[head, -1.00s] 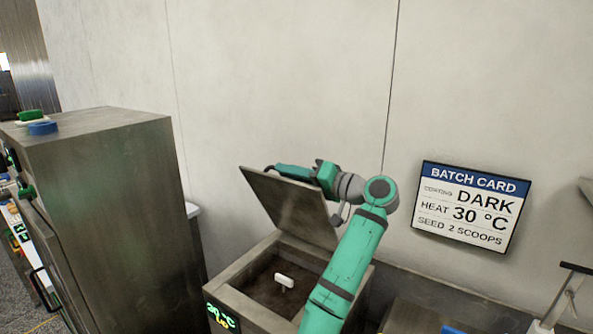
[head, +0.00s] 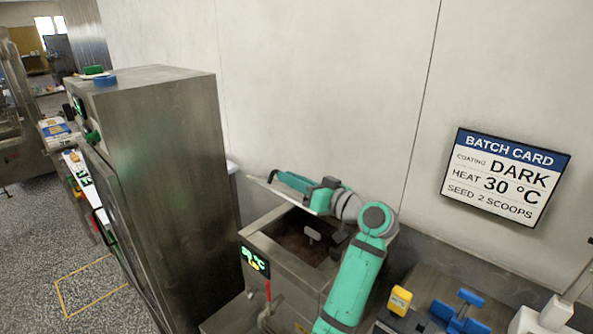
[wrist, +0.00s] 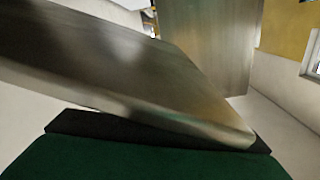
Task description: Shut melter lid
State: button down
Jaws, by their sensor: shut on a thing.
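The melter lid (head: 285,196) is a flat steel plate, raised at its left side and tilted over the melter (head: 252,226). In the head view it is seen nearly edge-on, partly behind my gripper (head: 273,177). My gripper is shut on the lid's upper edge. In the wrist view the lid (wrist: 130,70) fills the middle as a broad metal sheet close above the green gripper body; the fingertips are hidden there.
A tall steel cabinet (head: 165,150) stands left of the melter. A batch card (head: 507,175) hangs on the wall at the right. A yellow block (head: 400,300) and blue pieces (head: 470,297) are at the lower right. Open floor (head: 40,230) lies at the left.

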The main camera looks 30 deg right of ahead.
jog(key=shift+s+d+f, duration=0.15)
jog(key=shift+f, duration=0.1)
jog(key=c, duration=1.8)
grip_release()
jog(key=shift+r, duration=0.1)
